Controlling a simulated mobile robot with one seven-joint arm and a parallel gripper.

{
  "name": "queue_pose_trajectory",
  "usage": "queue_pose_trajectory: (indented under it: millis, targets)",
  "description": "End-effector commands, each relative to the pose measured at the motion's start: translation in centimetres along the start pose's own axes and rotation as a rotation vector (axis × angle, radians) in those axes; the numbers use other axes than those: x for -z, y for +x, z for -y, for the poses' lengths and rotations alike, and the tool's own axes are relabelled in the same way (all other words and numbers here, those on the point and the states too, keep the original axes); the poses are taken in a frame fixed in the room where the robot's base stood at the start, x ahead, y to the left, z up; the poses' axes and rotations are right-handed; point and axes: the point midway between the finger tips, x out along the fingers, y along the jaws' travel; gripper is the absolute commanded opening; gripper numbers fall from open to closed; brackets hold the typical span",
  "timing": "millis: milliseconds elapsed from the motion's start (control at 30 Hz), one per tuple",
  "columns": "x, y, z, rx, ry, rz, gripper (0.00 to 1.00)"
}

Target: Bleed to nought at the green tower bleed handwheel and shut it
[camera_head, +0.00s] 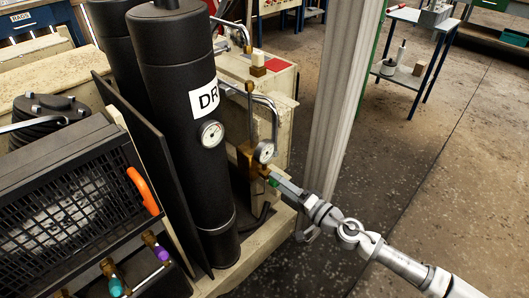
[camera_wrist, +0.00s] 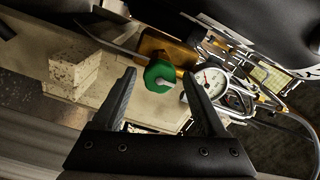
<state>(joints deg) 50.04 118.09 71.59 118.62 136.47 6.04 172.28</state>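The green handwheel (camera_wrist: 160,82) shows in the wrist view on a brass block (camera_wrist: 150,45). In the head view it is a small patch of green (camera_head: 274,182) at the block's lower right, mostly hidden by my gripper. My gripper (camera_wrist: 159,74) is open, with one finger to each side of the wheel in the picture. Gaps show on both sides, and I cannot tell how deep the wheel sits between the fingers. A round white gauge (camera_wrist: 213,81) is right of the wheel; it also shows in the head view (camera_head: 265,151). Its reading is too small to tell.
A tall black tower (camera_head: 185,150) marked "DR" stands left of the block, with another gauge (camera_head: 211,133). An orange handle (camera_head: 143,190) and coloured valve knobs (camera_head: 110,283) are at lower left. A pale post (camera_head: 340,110) stands close behind my arm.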

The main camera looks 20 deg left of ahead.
Motion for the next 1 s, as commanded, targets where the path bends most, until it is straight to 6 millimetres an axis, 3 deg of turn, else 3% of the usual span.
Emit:
queue_pose_trajectory:
  millis: [267,700,1000]
  targets:
    - [0.1,-0.1,0.0,-0.001,-0.003,-0.002,0.74]
    - [0.1,-5.0,-0.1,-0.001,-0.004,-0.004,0.74]
    - [0.0,-6.0,0.0,0.000,-0.004,-0.001,0.74]
